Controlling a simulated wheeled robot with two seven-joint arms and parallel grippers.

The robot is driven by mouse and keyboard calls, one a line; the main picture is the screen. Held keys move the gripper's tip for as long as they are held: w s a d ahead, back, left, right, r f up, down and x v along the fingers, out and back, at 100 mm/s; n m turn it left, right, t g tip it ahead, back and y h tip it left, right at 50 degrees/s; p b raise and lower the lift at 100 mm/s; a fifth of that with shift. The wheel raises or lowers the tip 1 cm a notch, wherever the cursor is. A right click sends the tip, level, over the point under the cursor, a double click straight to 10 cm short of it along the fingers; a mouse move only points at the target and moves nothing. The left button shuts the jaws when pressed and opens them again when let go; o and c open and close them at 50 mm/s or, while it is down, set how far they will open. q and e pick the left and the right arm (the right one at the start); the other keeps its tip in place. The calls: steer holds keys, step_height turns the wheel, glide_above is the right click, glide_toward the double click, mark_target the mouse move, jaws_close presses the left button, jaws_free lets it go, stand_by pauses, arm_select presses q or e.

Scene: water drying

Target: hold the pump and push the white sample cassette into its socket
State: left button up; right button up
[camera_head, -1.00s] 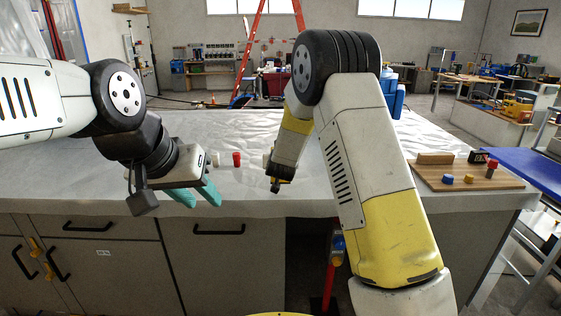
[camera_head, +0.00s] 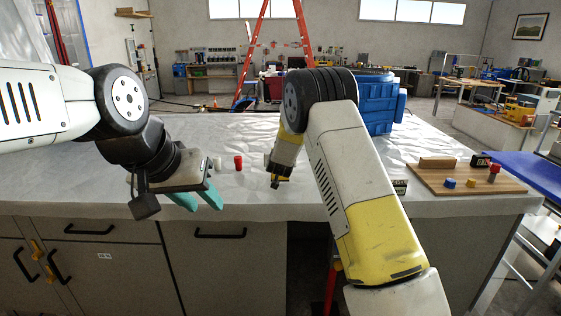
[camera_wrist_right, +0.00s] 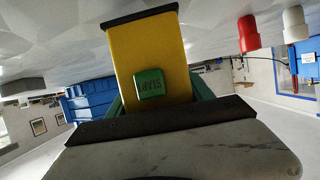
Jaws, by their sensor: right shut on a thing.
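In the right wrist view, a yellow body with a black end and a green button marked START, which looks like the pump (camera_wrist_right: 150,50), stands out in front of my right gripper (camera_wrist_right: 158,95). Teal fingers show on both sides of it, and the gripper is shut on it. In the head view, my right arm covers most of that gripper, and a small dark and yellow tip shows below it over the table. My left gripper (camera_head: 197,200) is open and empty, with two teal fingers apart over the table's front edge. I cannot surely identify the white sample cassette or its socket.
A red cylinder (camera_head: 238,162) and a white cylinder (camera_head: 217,163) stand on the covered table (camera_head: 90,180) between my grippers. A wooden board (camera_head: 425,181) with several small pieces lies right; a small black-and-white box (camera_head: 399,187) is beside it. A blue crate (camera_head: 380,105) stands behind my right arm.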

steer(key=shift+r+x, duration=0.15)
steer(key=shift+x, duration=0.95)
steer(key=shift+r+x, duration=0.15)
steer(key=shift+x, duration=0.95)
steer(key=shift+a, duration=0.1)
steer(key=shift+f, duration=0.4)
